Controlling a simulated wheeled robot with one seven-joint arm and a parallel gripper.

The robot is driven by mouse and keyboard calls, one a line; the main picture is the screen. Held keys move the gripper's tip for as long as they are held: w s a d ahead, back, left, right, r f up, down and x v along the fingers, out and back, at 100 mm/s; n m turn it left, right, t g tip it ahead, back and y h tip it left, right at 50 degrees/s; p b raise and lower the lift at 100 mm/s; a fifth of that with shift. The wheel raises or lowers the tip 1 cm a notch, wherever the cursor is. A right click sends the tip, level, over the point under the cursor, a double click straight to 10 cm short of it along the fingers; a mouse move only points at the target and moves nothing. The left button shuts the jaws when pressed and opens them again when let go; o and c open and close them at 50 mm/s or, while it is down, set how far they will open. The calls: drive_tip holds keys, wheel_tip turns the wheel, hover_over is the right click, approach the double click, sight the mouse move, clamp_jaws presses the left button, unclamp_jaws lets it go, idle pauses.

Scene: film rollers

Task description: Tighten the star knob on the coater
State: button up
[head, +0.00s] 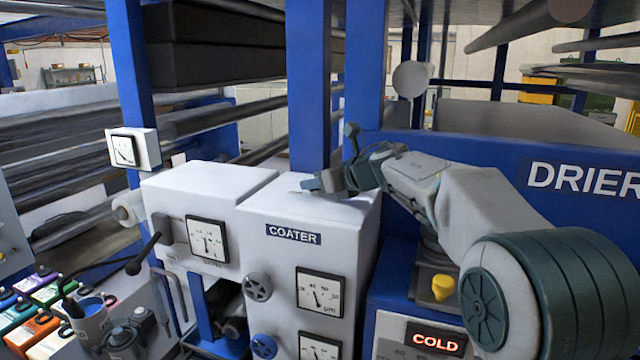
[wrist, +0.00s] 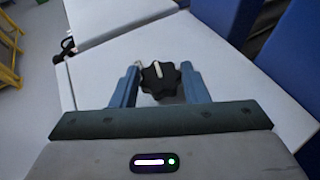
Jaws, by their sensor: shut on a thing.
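The coater (head: 265,214) is a white cabinet with a "COATER" label on its front. The star knob (wrist: 161,82) is black and lobed, with a pale pointer line across its top. It sits on the coater's white top (wrist: 110,62) in the wrist view. My gripper (head: 316,183) is low over the coater's top, reaching in from the right. In the wrist view my gripper (wrist: 159,72) has its two blue-grey fingers on either side of the knob, shut on it. In the head view I cannot make out the knob at the fingers.
A blue upright post (head: 308,90) rises just behind the coater's top. The blue drier (head: 470,160) stands to the right. A grey handwheel (head: 258,287), a blue handwheel (head: 264,347) and dials are on the coater's front. A bent black stalk (head: 140,258) stands at the left.

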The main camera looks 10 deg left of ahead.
drive_tip(key=shift+s+a+m+t+h+p, duration=0.1)
drive_tip(key=shift+m+t+h+p, duration=0.1)
drive_tip(key=shift+m+t+h, duration=0.55)
drive_tip(key=shift+s+a+m+t+h+p, duration=0.1)
drive_tip(key=shift+m+t+h+p, duration=0.05)
drive_tip(key=shift+m+t+h, duration=0.6)
drive_tip(key=shift+s+a+m+t+h, duration=0.15)
drive_tip(key=shift+m+t+h, duration=0.35)
drive_tip(key=shift+m+h, duration=0.5)
drive_tip(key=shift+w+a+m+t+h, duration=0.15)
drive_tip(key=shift+m+t+h, duration=0.35)
drive_tip(key=shift+m+h, duration=0.5)
drive_tip(key=shift+s+a+m+t+h, duration=0.15)
drive_tip(key=shift+m+t+h, duration=0.15)
drive_tip(key=shift+m+h, duration=1.4)
drive_tip(key=shift+h, duration=0.2)
drive_tip(key=shift+a+m+h, duration=0.15)
drive_tip(key=shift+m+h, duration=1.45)
drive_tip(key=shift+h, duration=0.2)
drive_tip(key=shift+a+m+h, duration=0.1)
drive_tip(key=shift+m+h, duration=0.4)
drive_tip(key=o, duration=1)
